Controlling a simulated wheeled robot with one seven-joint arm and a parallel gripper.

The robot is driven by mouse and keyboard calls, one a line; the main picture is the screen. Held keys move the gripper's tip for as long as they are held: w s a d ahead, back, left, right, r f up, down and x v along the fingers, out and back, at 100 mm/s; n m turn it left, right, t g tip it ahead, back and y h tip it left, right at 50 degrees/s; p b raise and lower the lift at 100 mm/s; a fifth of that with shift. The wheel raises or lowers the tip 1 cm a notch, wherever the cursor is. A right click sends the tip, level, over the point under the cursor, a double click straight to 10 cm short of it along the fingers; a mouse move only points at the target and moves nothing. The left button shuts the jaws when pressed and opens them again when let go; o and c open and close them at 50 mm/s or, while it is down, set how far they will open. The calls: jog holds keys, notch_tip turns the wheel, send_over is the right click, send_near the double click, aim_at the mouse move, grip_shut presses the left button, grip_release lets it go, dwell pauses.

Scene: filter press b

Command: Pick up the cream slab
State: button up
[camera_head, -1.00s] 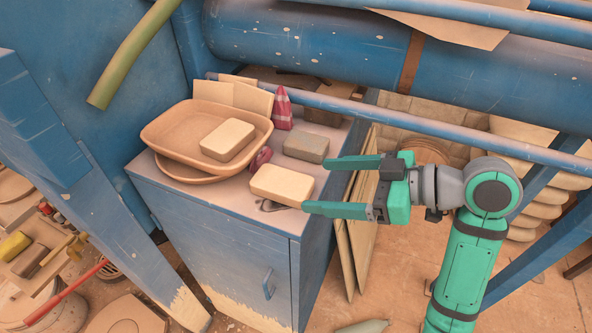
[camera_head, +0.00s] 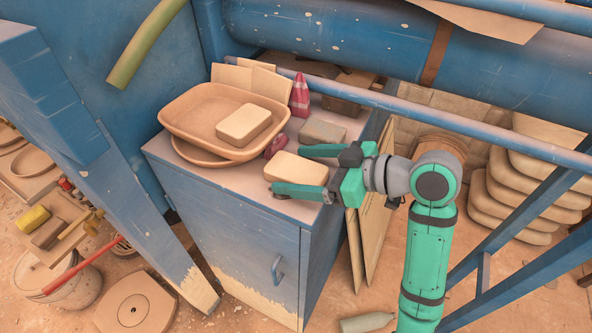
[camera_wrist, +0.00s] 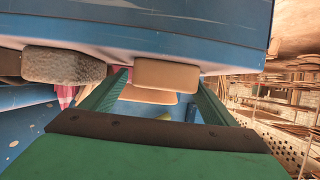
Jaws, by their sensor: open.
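A cream slab (camera_head: 296,168) lies flat on the top of the blue cabinet, near its front right edge. My gripper (camera_head: 285,169) is open, with one green finger on the slab's far side and the other on its near side in the head view. In the wrist view the slab (camera_wrist: 166,75) shows between the fingertips of my gripper (camera_wrist: 160,80), close to the right one. I cannot tell whether a finger touches it. A second, paler cream slab (camera_head: 243,125) lies in the tan tray (camera_head: 185,128).
A grey block (camera_head: 322,132) lies just behind the slab; it shows at left in the wrist view (camera_wrist: 62,66). A pink-red pointed object (camera_head: 300,97) and a small dark red piece (camera_head: 276,146) stand nearby. A blue rail (camera_head: 400,100) crosses above the cabinet (camera_head: 235,220).

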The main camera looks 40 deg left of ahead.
jog(key=shift+s+a+f, duration=0.1)
jog(key=shift+a+f, duration=0.05)
jog(key=shift+a, duration=0.25)
jog(key=shift+s, duration=0.1)
jog(key=c, duration=1.6)
